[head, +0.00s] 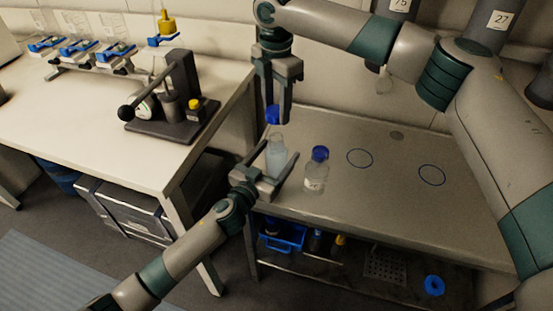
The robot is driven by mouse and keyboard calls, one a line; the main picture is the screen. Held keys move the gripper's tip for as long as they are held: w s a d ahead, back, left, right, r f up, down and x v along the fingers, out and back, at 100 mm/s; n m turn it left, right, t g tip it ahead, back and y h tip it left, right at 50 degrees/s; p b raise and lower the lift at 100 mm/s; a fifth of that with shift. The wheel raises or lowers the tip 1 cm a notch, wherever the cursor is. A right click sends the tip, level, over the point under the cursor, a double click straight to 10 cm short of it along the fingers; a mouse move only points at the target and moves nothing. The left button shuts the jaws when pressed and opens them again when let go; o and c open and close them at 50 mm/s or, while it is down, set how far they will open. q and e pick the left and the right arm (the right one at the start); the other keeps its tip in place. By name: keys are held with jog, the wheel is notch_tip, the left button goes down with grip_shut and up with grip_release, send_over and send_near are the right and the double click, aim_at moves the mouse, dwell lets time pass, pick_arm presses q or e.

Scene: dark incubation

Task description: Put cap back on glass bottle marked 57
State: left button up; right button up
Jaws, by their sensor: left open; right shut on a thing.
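An uncapped clear glass bottle (277,160) with pale liquid stands upright at the left end of the grey bench. My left gripper (281,148) is open, with one finger on each side of this bottle; contact cannot be told. My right gripper (276,119) points down above the bottle and is shut on a blue cap (272,113). The cap is above the bottle's open neck, apart from it. A second bottle (316,178) with a blue cap on stands to the right. I cannot read the number 57 on either bottle.
Two ring marks (359,158) lie on the clear bench (395,185) to the right. Hanging cylinders labelled 75 and 27 (491,28) are at the upper right. A white table (80,110) with a lever press (172,105) stands left. A lower shelf holds a blue basket (284,238).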

pick_arm(q)
jog(key=shift+c, duration=0.7)
jog(key=c, duration=1.5)
jog(key=shift+o, duration=0.2)
pick_arm(e)
send_over(276, 137)
jog(key=shift+f, duration=2.5)
jog(key=shift+f, duration=0.1)
jog(key=shift+f, duration=0.8)
jog(key=shift+f, duration=0.5)
pick_arm(q)
grip_shut()
pick_arm(e)
jog(key=shift+f, duration=0.1)
